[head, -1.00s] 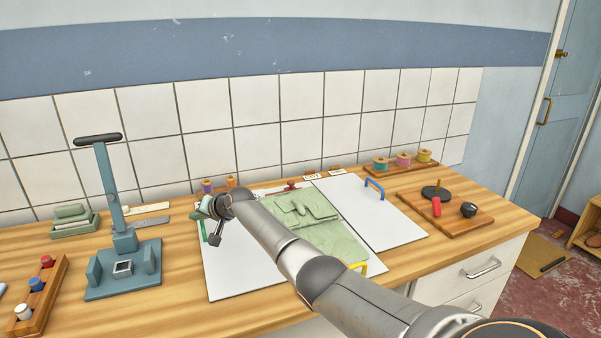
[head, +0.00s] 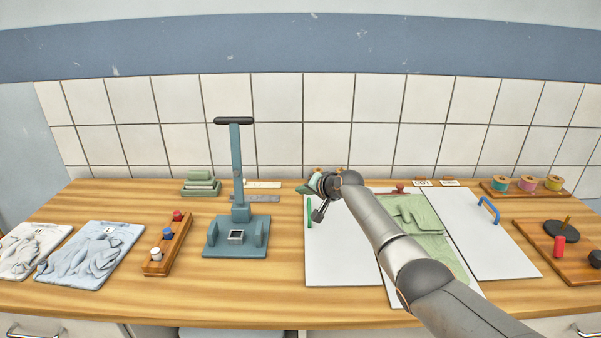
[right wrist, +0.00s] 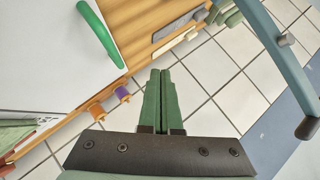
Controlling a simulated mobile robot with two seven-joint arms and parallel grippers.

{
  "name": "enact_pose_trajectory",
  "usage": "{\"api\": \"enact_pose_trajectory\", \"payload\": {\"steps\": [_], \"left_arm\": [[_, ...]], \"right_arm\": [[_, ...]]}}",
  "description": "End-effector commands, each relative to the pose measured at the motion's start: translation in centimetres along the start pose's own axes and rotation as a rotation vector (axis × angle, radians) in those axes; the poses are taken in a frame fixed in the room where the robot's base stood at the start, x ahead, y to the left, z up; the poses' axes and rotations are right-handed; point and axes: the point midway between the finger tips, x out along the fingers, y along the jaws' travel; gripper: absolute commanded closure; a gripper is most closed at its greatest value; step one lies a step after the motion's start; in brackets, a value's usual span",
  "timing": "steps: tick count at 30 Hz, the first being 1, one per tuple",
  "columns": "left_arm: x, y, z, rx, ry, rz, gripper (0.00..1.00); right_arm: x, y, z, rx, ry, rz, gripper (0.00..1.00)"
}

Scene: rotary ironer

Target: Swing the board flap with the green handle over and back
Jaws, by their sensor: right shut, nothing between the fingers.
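The white board flap (head: 342,262) with the green handle (head: 309,212) lies flat on the worktop, left of the green cloth (head: 425,217). The handle stands at the flap's left edge and also shows in the right wrist view (right wrist: 98,32). My right gripper (head: 304,188) is just behind the handle in the head view, apart from it. In the right wrist view its green fingers (right wrist: 160,78) are shut together and empty. My right forearm hides part of the flap and cloth. My left gripper is in neither view.
Another white flap (head: 492,245) with a blue handle (head: 489,209) lies right of the cloth. A teal press with a tall lever (head: 237,235) stands left of the green-handled flap, with bare wood between. Thread spools (head: 527,184) stand at the back right. A bottle rack (head: 167,245) is farther left.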

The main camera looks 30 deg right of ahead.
Motion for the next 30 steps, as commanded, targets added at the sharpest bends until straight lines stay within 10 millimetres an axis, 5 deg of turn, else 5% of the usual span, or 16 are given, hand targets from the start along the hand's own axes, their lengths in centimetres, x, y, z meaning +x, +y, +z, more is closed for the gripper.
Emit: {"api": "enact_pose_trajectory", "payload": {"steps": [21,30], "left_arm": [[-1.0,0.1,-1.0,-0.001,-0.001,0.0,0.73],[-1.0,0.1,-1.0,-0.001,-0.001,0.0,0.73]], "right_arm": [[-6.6,-4.5,1.9,-0.002,-0.001,-0.001,1.0],[-7.7,-5.3,2.2,-0.001,-0.001,0.001,1.0]]}}
